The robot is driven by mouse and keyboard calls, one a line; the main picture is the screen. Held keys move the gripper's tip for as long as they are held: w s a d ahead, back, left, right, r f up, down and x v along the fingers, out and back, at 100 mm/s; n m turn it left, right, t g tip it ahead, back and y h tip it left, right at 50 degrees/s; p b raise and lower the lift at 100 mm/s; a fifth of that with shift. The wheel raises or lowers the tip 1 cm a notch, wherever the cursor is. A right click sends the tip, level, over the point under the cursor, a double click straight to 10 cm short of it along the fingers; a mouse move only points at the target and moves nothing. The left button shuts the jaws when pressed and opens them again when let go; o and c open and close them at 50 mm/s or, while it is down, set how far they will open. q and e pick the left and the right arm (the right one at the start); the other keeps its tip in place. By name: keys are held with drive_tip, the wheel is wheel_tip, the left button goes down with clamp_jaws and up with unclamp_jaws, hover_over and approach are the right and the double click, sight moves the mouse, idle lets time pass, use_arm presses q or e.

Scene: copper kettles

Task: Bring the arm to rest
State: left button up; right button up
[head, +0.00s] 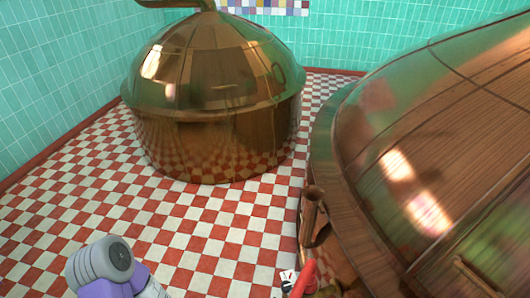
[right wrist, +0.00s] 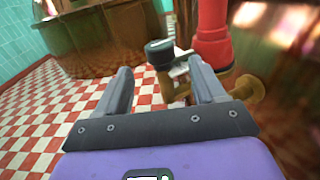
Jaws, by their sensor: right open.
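My right gripper (right wrist: 160,66) shows in the right wrist view with its two grey fingers apart and nothing held between them. Beyond the fingers are a black-capped part (right wrist: 160,50) and a brass-coloured fitting (right wrist: 243,92), partly hidden by the right finger. A red cylindrical part (right wrist: 211,42) stands just beyond the right finger; I cannot tell whether they touch. In the head view, a grey and purple link of my arm (head: 100,262) shows at the bottom left. No left gripper fingers are in view.
A large copper kettle (head: 210,90) stands at the back, and another (head: 440,150) fills the right side. A copper pipe stub (head: 312,212) and a red part (head: 304,278) sit by the near kettle. The checkered floor (head: 195,225) at left is clear.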

drive_tip(key=s+a+r+n+g+y, duration=0.2)
drive_tip(key=a+r+n+y, duration=0.65)
drive_tip(key=y, duration=0.85)
drive_tip(key=s+f+n+g, duration=0.3)
drive_tip(key=s+n+g, duration=1.3)
drive_tip(key=n+g, duration=0.15)
drive_tip(key=s+d+f+n+g+h, duration=0.2)
drive_tip(key=s+d+n+g+h, duration=0.1)
drive_tip(key=d+n+h, duration=0.15)
drive_tip(key=w+d+r+n+t+h, duration=0.2)
drive_tip(key=w+r+n+t+h, duration=0.1)
drive_tip(key=w, duration=0.4)
drive_tip(key=shift+w+d+n+t+h, duration=0.3)
drive_tip(key=shift+n+t+h, duration=0.35)
drive_tip(key=shift+n+t, duration=0.6)
